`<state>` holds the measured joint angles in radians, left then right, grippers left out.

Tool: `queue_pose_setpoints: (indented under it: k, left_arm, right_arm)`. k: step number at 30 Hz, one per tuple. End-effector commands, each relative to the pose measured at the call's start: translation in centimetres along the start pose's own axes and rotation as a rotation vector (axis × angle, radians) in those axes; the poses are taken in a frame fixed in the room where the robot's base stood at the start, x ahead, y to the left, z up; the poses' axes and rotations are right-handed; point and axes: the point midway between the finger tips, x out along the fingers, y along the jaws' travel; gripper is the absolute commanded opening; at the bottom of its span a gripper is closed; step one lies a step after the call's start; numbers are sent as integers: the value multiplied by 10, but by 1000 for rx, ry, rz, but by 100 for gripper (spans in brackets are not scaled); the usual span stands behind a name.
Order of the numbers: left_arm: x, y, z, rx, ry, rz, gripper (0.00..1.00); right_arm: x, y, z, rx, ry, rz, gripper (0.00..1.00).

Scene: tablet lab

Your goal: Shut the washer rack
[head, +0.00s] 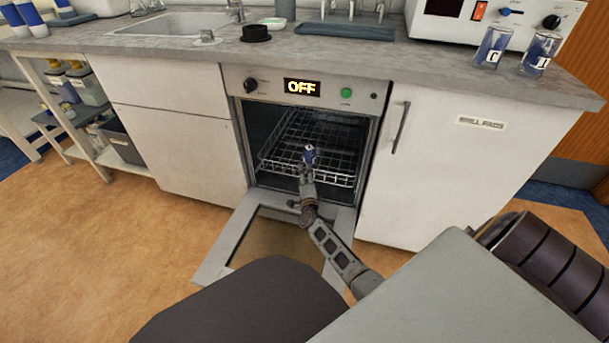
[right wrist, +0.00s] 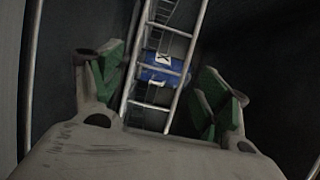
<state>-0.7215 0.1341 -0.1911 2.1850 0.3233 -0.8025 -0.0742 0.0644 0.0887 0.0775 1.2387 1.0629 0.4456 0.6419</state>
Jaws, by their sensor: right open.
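The washer (head: 310,88) stands under the counter with its door (head: 220,255) folded down. The wire washer rack (head: 335,140) lies inside the dark cavity, its front edge near the opening; how far it sticks out is hard to tell. My right gripper (head: 308,165) reaches over the door to the rack's front. In the right wrist view, this gripper (right wrist: 162,88) is open, with green-padded fingers on either side of the rack's wire bars (right wrist: 190,60); contact is unclear. A blue piece with a white marked label (right wrist: 163,70) shows behind the wires. My left gripper is out of view.
White cabinets (head: 170,140) flank the washer, one with a handle (head: 401,127). The counter above holds a sink, a black round object (head: 256,33), labelled beakers (head: 492,47) and an instrument (head: 497,17). An open shelf stands at left. The floor left of the door is clear.

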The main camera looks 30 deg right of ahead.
Motion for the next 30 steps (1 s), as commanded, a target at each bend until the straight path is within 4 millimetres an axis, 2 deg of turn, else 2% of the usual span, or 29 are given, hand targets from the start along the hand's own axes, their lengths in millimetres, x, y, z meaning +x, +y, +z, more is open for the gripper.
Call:
queue_pose_setpoints:
  k: [24, 30]
  left_arm:
    - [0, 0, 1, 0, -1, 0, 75]
    - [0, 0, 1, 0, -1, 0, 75]
  right_arm:
    - [-79, -1, -1, 0, 2, -3, 76]
    - [-94, -2, 0, 0, 2, -4, 76]
